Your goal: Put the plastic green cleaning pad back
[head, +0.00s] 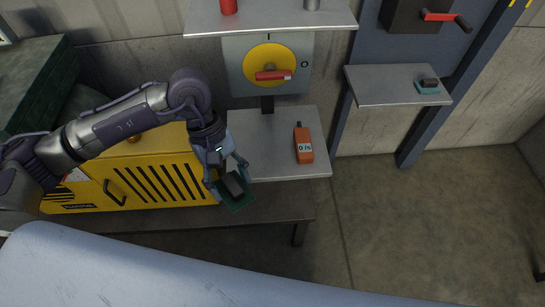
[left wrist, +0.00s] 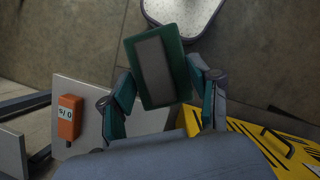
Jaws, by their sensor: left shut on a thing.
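The green cleaning pad (head: 237,203) has a dark grey block on top and is held in my left gripper (head: 228,177). In the left wrist view the pad (left wrist: 184,75) sits between the two fingers of the left gripper (left wrist: 163,98), its green rim showing around the grey middle. The gripper is shut on it, in front of the yellow box and by the left edge of the grey shelf plate (head: 262,150). A similar pad (head: 428,87), blue-green with a dark top, lies on the right shelf (head: 385,92). My right gripper is not in view.
A yellow slotted box (head: 160,180) stands on the dark bench (head: 200,217). An upper shelf (head: 270,19) holds a red object (head: 229,6). Open floor lies at the right.

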